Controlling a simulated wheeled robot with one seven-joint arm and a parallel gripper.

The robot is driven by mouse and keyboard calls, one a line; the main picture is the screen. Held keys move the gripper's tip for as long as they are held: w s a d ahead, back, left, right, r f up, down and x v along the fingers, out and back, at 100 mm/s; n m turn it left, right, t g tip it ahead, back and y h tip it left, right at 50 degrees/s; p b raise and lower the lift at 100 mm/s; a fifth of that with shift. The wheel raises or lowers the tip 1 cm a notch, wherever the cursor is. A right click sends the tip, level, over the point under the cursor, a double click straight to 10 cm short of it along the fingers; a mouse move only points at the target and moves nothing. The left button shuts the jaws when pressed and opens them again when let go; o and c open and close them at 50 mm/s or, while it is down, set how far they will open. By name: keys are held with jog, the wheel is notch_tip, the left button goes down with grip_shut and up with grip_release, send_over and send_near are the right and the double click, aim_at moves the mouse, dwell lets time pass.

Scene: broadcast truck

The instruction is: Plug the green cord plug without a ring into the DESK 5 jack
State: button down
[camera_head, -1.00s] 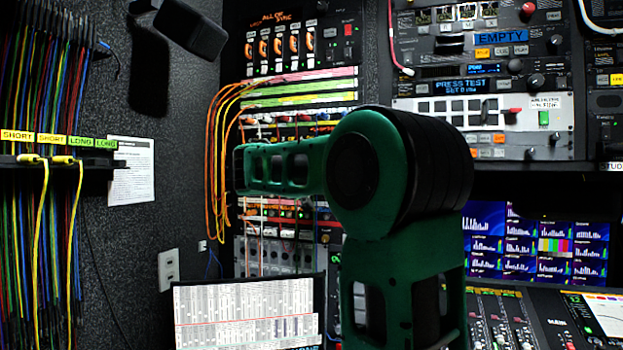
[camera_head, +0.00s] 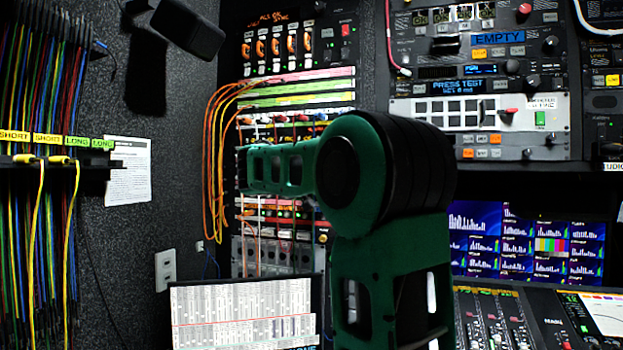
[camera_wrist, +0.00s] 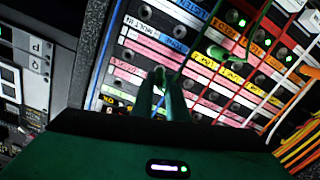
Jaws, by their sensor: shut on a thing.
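In the wrist view my gripper (camera_wrist: 160,78) points at the patch panel (camera_wrist: 135,68), with its two green fingers close together. They are shut on a green cord plug, mostly hidden between the fingertips; a thin dark green cord runs up from there. I cannot make out whether this plug has a ring. Another green plug (camera_wrist: 216,52) with a green cord stands a little right of the fingertips, at the panel. The labels are too small and tilted to tell which jack is DESK 5. In the head view my arm hides part of the panel, and the gripper is not seen.
Red cords (camera_wrist: 237,75) cross the panel right of my fingers, and orange cords (camera_wrist: 297,135) hang farther right. In the head view orange and yellow cords (camera_head: 215,150) loop at the rack's left side. A laptop screen (camera_head: 245,315) stands below.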

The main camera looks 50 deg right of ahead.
jog(key=shift+w+d, duration=0.15)
jog(key=shift+d, duration=0.15)
jog(key=c, duration=1.7)
grip_release()
jog(key=shift+o, duration=0.2)
jog(key=v, duration=1)
jog(key=shift+a, duration=0.35)
jog(key=shift+f, duration=0.2)
